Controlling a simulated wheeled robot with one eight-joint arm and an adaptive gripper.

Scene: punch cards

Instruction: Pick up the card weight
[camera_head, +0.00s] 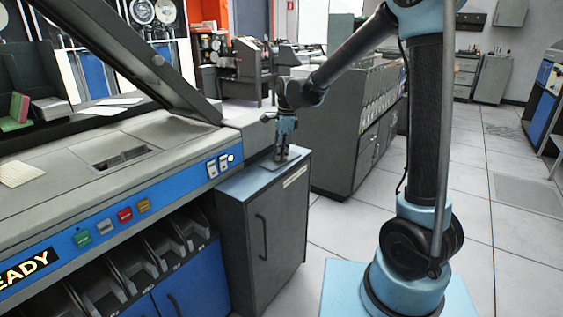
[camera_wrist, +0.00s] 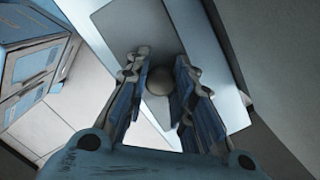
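The card weight is a flat grey plate (camera_wrist: 200,30) with a round knob (camera_wrist: 159,80) in the wrist view. It lies over the blue-grey top of a cabinet. In the head view only part of the plate (camera_head: 281,166) shows under my gripper (camera_head: 281,153). My gripper points down at it. In the wrist view my gripper's two fingers (camera_wrist: 160,72) stand on either side of the knob, very close to it. I cannot tell whether the pads touch the knob. Whether the plate rests on the cabinet or is slightly raised is unclear.
The dark grey cabinet (camera_head: 262,225) stands beside the blue and grey card machine (camera_head: 115,195), whose raised lid (camera_head: 130,65) slopes close to my arm on the left. A grey file unit (camera_head: 350,140) stands behind. The tiled floor (camera_head: 480,215) at the right is open.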

